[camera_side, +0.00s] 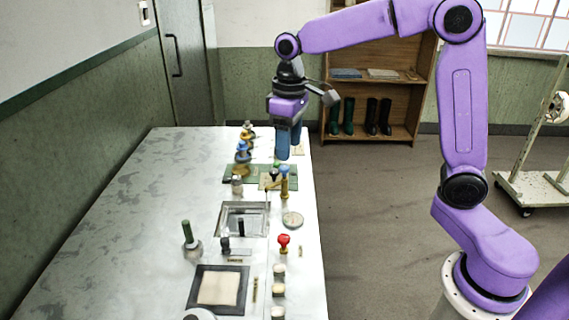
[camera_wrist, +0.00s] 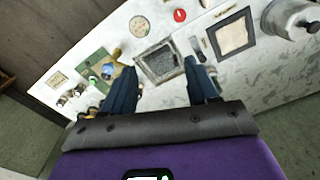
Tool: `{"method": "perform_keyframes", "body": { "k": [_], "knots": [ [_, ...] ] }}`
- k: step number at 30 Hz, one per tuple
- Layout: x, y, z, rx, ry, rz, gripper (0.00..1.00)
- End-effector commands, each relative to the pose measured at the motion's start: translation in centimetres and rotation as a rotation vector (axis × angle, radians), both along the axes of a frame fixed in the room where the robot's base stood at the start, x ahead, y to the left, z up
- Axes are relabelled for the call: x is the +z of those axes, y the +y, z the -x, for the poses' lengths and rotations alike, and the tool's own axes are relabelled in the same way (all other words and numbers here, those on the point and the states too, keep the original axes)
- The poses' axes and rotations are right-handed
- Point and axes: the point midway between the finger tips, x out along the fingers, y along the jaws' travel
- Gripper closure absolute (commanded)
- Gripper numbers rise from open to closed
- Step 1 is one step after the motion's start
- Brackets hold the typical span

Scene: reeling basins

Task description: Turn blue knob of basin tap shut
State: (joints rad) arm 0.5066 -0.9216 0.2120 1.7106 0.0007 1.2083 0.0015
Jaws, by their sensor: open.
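In the side view, a blue knob (camera_side: 284,170) tops a slim brass post behind the basin (camera_side: 223,219), near the table's right edge. A second blue piece (camera_side: 242,148) sits on a brass fitting farther back and left; I cannot tell which belongs to the basin tap. My gripper (camera_side: 288,152) hangs above the back of the table, fingers down, apart from the post. In the wrist view, my gripper (camera_wrist: 162,67) has its fingers wide apart with nothing between them.
A red knob (camera_side: 283,240) stands at the right edge. A dark-framed pad (camera_side: 208,303), a green-handled item (camera_side: 188,233) and a round disc (camera_side: 292,220) surround the basin. Green plates (camera_side: 232,176) lie behind it. The table's left side is bare.

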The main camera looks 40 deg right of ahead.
Motion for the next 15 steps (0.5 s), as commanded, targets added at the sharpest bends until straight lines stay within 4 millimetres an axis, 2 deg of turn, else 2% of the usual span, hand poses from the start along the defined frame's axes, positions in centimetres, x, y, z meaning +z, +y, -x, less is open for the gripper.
{"method": "perform_keyframes", "body": {
  "k": [1, 6, 9, 15],
  "knots": [
    [0.1, -0.8, -1.9, -0.047, 0.001, 0.001, 0.41],
    [0.4, -4.1, -6.9, -0.190, 0.005, 0.002, 0.41],
    [0.4, -6.3, -9.3, -0.268, 0.007, 0.002, 0.41],
    [0.4, -9.9, -12.1, -0.379, 0.010, 0.003, 0.41]
  ]
}}
